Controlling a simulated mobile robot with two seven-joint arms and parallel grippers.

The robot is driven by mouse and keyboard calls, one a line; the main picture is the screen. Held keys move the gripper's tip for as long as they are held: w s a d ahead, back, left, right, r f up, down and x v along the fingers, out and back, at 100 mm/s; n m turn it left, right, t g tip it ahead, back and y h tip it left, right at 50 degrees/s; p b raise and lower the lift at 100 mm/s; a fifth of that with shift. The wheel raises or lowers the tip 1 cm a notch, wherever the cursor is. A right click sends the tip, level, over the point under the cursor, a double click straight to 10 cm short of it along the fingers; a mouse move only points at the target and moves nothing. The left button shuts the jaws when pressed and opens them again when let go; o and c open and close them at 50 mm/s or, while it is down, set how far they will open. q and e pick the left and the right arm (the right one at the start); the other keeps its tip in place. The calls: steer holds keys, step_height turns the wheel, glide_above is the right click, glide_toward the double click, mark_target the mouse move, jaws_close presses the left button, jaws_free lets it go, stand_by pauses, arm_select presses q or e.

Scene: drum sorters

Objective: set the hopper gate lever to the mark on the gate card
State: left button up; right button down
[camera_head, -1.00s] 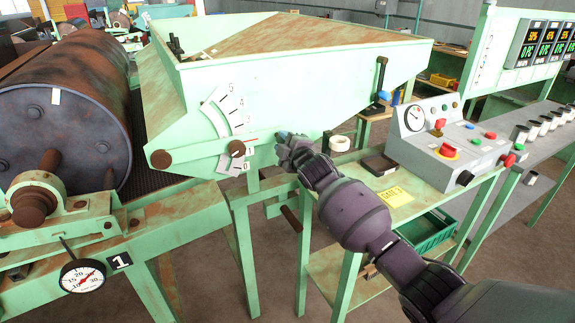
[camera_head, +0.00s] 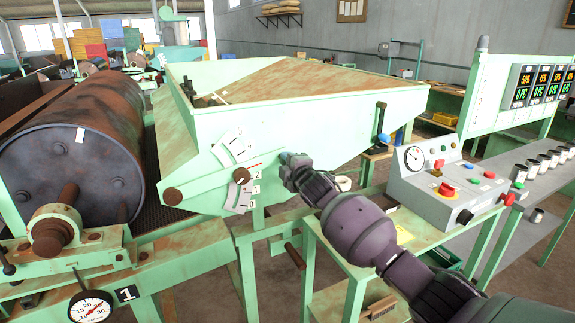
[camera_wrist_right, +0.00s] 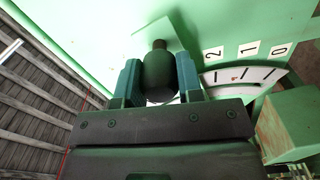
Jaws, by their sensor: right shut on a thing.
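The gate lever (camera_head: 207,186) is a green bar on the side of the green hopper (camera_head: 290,118), running from a brown pivot knob up to the right. It crosses the white number scale (camera_head: 241,147) a little above the 2 label, seemingly between 2 and 3. My right gripper (camera_head: 286,163) is at the lever's outer end. In the right wrist view its fingers (camera_wrist_right: 158,80) are shut on a dark rounded grip (camera_wrist_right: 158,72), with labels 2, 1 and 0 beside it. The yellow gate card (camera_head: 402,236) lies on the side table, mostly hidden behind my right arm. My left gripper is out of view.
A grey control box (camera_head: 445,187) with a gauge, buttons and a red stop knob stands right of my right arm. A rusty drum (camera_head: 75,150) lies left of the hopper. A dial gauge (camera_head: 90,308) is at lower left.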

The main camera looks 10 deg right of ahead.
steer(key=shift+r, duration=0.1)
steer(key=c, duration=0.8)
jaws_free()
steer(key=v, duration=1.1)
steer(key=shift+w, duration=0.1)
